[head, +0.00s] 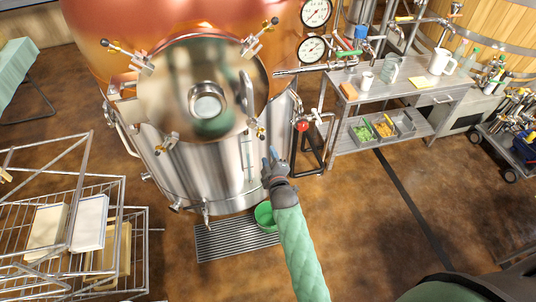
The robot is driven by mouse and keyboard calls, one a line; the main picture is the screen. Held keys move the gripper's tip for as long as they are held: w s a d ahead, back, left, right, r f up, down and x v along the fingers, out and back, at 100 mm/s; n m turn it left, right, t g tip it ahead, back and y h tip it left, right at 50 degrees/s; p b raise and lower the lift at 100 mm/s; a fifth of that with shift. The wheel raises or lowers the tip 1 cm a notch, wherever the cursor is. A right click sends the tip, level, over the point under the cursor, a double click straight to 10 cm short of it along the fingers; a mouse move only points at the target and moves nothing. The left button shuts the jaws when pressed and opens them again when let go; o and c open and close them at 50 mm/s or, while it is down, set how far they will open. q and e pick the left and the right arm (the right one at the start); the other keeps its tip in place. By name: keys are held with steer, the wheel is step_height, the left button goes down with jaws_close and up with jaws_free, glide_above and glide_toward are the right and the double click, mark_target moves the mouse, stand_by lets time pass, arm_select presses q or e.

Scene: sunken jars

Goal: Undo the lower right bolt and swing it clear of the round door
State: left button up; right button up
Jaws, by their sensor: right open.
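The round door (180,98) is a shiny steel disc on the front of the copper and steel tank, with a round hub at its middle. The lower right bolt (257,131) sits at the door's lower right rim. Other bolts show at the upper right (262,35), upper left (125,53) and lower left (167,143). My right gripper (271,155) is open, just below the lower right bolt and apart from it as far as I can tell. My left gripper is not in view.
A steel bench (420,88) with mugs and trays stands at the right. A green bucket (266,217) stands by the floor grate (222,242). A wire rack (60,270) is at the left.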

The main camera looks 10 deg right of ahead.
mark_target(263, 138)
steer(key=w+m, duration=0.1)
steer(key=w+r+m, duration=0.1)
steer(key=w, duration=0.1)
steer(key=w+a+r+m+t, duration=0.1)
steer(key=w, duration=0.1)
steer(key=shift+w+r, duration=0.15)
stand_by(0.3)
steer(key=shift+w, duration=0.15)
steer(key=shift+w+b, duration=0.35)
steer(key=shift+w, duration=0.8)
steer(key=shift+c, duration=0.4)
